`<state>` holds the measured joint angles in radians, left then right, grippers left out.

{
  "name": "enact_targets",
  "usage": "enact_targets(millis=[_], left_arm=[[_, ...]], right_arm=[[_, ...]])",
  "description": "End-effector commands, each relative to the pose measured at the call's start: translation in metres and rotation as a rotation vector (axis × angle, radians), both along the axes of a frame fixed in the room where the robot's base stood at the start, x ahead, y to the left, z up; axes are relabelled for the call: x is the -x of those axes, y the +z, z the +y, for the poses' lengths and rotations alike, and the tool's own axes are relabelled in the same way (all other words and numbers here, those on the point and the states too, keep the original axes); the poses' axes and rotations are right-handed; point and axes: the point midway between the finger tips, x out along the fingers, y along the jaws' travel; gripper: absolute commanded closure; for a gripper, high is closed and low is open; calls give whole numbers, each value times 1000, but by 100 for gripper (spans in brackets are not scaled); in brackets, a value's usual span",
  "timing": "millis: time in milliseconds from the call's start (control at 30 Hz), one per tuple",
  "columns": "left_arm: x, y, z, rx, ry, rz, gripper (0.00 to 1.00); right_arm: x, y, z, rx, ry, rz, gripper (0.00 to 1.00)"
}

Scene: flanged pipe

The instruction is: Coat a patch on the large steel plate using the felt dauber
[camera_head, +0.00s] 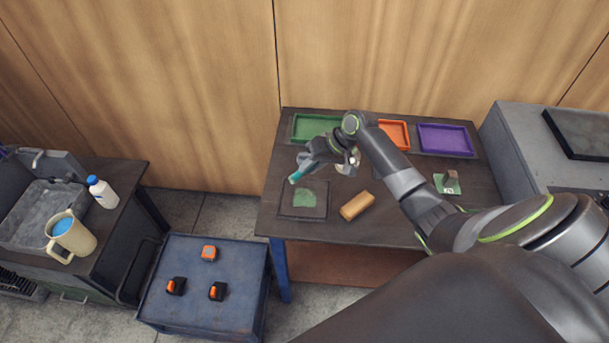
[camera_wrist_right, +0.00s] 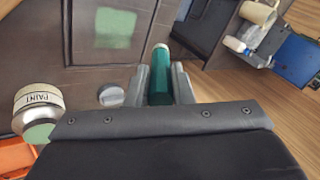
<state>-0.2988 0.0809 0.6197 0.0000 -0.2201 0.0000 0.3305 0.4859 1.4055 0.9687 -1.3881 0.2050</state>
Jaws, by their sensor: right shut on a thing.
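The large steel plate (camera_head: 288,211) is a dark square lying on the table's front left. A green coat patch (camera_head: 305,198) covers part of it; this patch also shows at the top of the right wrist view (camera_wrist_right: 115,28). My right gripper (camera_head: 312,160) is shut on the green felt dauber (camera_wrist_right: 159,78). The dauber's teal end (camera_head: 295,177) shows in the head view above the plate's back left edge; whether it touches cannot be told. A paint can (camera_wrist_right: 38,105) and a grey round lid (camera_wrist_right: 111,95) stand near the gripper. My left gripper is not in view.
A tan block (camera_head: 357,206) lies right of the plate. Green (camera_head: 312,128), orange (camera_head: 396,134) and purple (camera_head: 445,139) trays line the table's back. A small green-marked piece (camera_head: 447,184) lies at right. A blue cart (camera_head: 205,290) stands front left.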

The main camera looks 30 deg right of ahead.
Motion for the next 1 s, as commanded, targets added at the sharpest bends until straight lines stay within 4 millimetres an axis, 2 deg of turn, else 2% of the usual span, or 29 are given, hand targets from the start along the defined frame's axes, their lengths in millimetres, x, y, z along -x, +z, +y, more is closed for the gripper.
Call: enact_targets(millis=[133, 300, 533, 667, 1000], left_arm=[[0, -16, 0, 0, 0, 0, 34], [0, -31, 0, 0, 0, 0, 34], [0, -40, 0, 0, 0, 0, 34], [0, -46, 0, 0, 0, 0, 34], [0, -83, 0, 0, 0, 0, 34]], right_arm=[[4, 6, -28, 7, -7, -5, 100], [13, 24, -57, 6, -5, -4, 100], [21, 37, -72, 3, 1, 1, 100], [21, 32, -73, 2, 1, 2, 100], [21, -2, -72, 2, 1, 2, 100]])
